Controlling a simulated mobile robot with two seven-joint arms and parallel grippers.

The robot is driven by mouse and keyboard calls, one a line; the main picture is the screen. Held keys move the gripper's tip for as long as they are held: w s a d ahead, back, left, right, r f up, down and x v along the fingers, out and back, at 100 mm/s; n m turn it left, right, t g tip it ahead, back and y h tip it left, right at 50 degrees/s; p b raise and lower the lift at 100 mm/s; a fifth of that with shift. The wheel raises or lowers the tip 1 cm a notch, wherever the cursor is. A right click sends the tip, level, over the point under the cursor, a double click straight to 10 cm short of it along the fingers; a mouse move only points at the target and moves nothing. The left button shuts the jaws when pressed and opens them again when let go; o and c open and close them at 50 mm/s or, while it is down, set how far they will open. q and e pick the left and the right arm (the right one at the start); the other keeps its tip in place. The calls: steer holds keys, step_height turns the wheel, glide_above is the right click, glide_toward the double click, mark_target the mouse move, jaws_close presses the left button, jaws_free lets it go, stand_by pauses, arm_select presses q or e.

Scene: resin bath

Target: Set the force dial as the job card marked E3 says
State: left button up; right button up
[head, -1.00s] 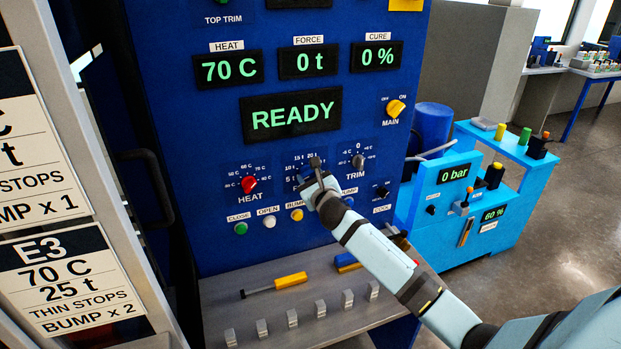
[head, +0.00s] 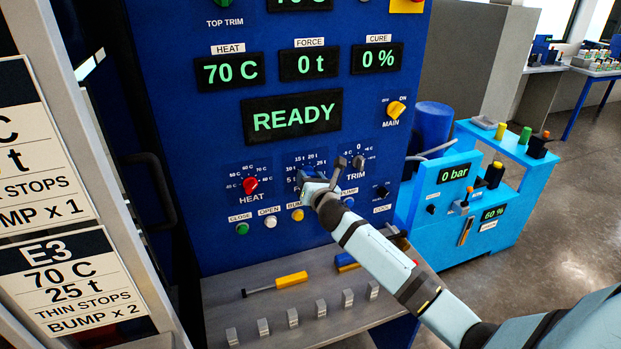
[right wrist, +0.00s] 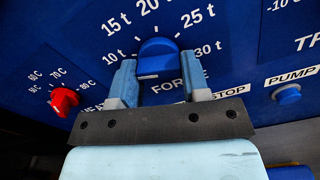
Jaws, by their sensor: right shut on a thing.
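The job card marked E3 (head: 65,282) hangs at the left in the head view and reads 70 C, 25 t, thin stops, bump x 2. My right gripper (head: 321,174) is at the force dial on the blue panel and mostly hides it there. In the right wrist view, the gripper (right wrist: 159,78) has one finger on each side of the blue force dial (right wrist: 157,57) and is shut on it. The scale around it shows 10 t to 30 t. The dial's exact setting is hard to tell. The force display (head: 309,65) reads 0 t. My left gripper is out of view.
The red heat dial (head: 250,186) is left of the force dial, and the trim dial (head: 358,162) is close by on the right. Push buttons sit just below. A shelf (head: 215,292) below carries a yellow-handled tool (head: 290,280) and several grey blocks.

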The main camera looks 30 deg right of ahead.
steer(key=m, duration=1.4)
steer(key=r+m+p, duration=0.1)
steer(key=m, duration=0.7)
steer(key=shift+a, duration=0.1)
steer(key=m+p, duration=0.1)
steer(key=m, duration=0.4)
steer(key=shift+m, duration=0.3)
steer(key=o, duration=0.9)
